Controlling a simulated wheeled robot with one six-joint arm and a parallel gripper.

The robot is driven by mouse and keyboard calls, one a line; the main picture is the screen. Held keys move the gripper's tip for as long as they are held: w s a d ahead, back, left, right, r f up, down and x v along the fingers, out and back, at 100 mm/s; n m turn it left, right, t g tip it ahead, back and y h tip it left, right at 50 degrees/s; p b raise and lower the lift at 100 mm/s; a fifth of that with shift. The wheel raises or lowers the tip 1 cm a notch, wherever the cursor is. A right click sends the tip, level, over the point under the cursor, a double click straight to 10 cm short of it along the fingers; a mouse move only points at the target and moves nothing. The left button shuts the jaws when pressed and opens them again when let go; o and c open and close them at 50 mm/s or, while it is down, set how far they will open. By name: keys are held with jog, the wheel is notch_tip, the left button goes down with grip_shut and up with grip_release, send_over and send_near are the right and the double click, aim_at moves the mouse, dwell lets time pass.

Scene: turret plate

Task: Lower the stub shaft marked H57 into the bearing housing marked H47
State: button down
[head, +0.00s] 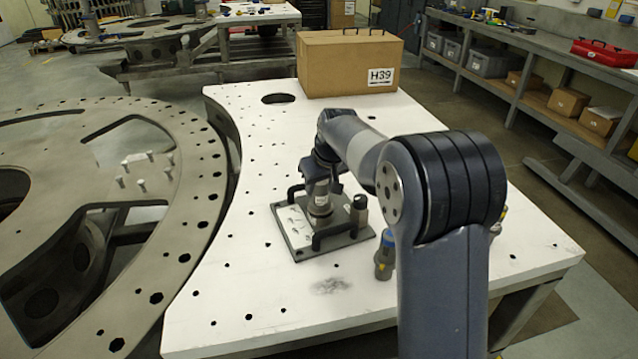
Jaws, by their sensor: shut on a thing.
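My gripper (325,178) hangs over a dark base plate with two black handles (289,240) on the white table. It is shut on a grey cylinder with a pale label (320,201), which looks like the stub shaft; the label is too small to read. The cylinder stands upright over the plate; I cannot tell whether it touches it. A smaller dark labelled cylinder (358,211) stands at the plate's right side. I cannot read H57 or H47 anywhere, so I cannot tell which part is the bearing housing. My arm hides part of the area to the right.
A blue-topped grey cylinder (384,258) stands right of the plate, partly behind my arm. A cardboard box marked H39 (345,65) sits at the table's back. The white table (240,300) has several holes and clear room at front left. A large metal ring (190,215) lies left.

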jog(key=shift+r, duration=0.1)
jog(key=c, duration=0.9)
grip_release()
jog(key=shift+s, duration=0.1)
jog(key=b+v, duration=0.1)
jog(key=v, duration=0.9)
jog(key=shift+d+r, duration=0.1)
jog(key=shift+r, duration=0.25)
jog(key=p+x, duration=0.1)
jog(key=x, duration=0.9)
jog(key=shift+f, duration=0.3)
jog(key=shift+r+p, duration=0.5)
jog(key=shift+r, duration=0.2)
